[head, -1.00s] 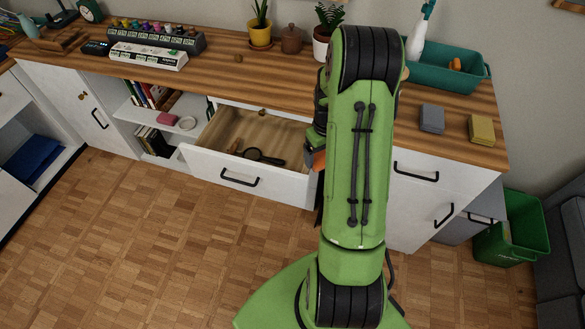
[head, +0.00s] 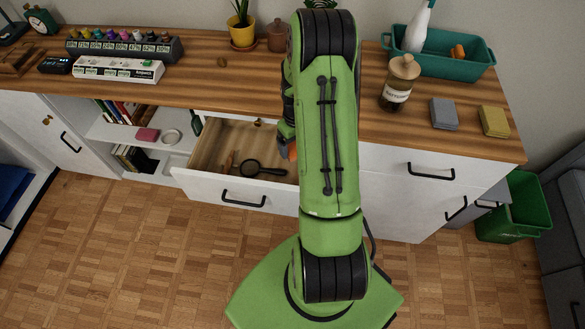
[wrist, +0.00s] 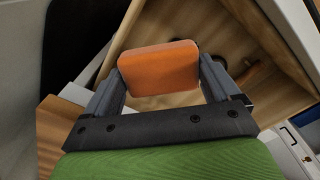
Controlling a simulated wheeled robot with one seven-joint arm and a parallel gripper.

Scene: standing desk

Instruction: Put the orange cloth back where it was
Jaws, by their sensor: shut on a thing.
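The orange cloth (wrist: 158,70) looks like a flat, rounded block in the wrist view. My gripper (wrist: 160,82) is shut on it, with one finger at each side. The open drawer (wrist: 215,28) is behind and below the cloth in that view. In the head view only a sliver of the orange cloth (head: 292,150) shows beside my arm, at the right end of the open drawer (head: 220,140). My arm hides most of my gripper there. A black magnifying glass (head: 262,168) and a brown item (head: 228,162) lie in the drawer.
A teal bin (head: 440,64) with a white bottle and an orange thing stands at the back right. A corked jar (head: 398,85), a grey block (head: 444,113) and a yellow block (head: 494,121) stand on the wooden top (head: 225,82). A green bin (head: 515,205) stands on the floor.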

